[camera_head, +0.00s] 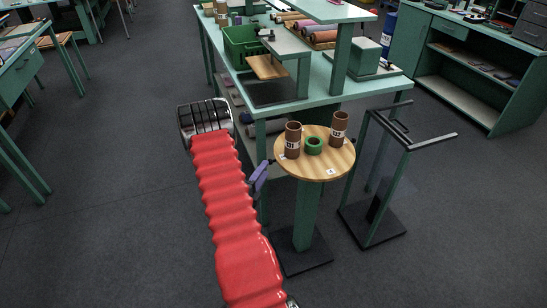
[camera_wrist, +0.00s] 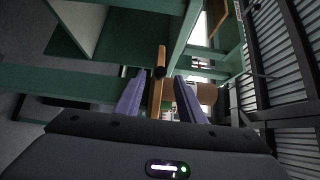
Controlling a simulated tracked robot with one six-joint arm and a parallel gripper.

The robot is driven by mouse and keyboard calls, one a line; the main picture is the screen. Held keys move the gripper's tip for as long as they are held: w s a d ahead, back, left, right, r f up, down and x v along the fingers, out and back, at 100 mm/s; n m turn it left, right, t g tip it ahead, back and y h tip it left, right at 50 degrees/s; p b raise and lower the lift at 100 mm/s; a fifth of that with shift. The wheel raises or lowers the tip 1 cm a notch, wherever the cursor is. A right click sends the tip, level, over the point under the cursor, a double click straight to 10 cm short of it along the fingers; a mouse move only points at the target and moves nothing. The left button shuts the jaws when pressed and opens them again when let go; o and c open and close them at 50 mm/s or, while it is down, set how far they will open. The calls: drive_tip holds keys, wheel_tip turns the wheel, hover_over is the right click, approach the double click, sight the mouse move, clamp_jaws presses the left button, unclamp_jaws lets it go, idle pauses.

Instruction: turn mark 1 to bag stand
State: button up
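The round wooden turntable (camera_head: 316,165) stands on a green post. White marks lie near its rim, one at the front (camera_head: 331,171) and one at the left (camera_head: 283,156); their figures are too small to read surely. A small black knob (camera_head: 271,161) sits at its left rim. My gripper's purple fingers (camera_head: 259,177) are beside that rim. In the wrist view my gripper (camera_wrist: 157,76) is open, with the edge-on wooden disc (camera_wrist: 156,95) and black knob (camera_wrist: 159,72) showing between its fingers; contact cannot be told. The bag stand (camera_head: 409,147), green with black arms, is right of the turntable.
A green workbench (camera_head: 330,92) with a green crate (camera_head: 243,46) is close behind. Open floor (camera_head: 110,200) lies to the left.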

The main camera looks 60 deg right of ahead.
drive_tip(key=d, duration=1)
drive_tip(key=shift+c, duration=0.4)
clamp_jaws()
drive_tip(key=shift+f, duration=0.1)
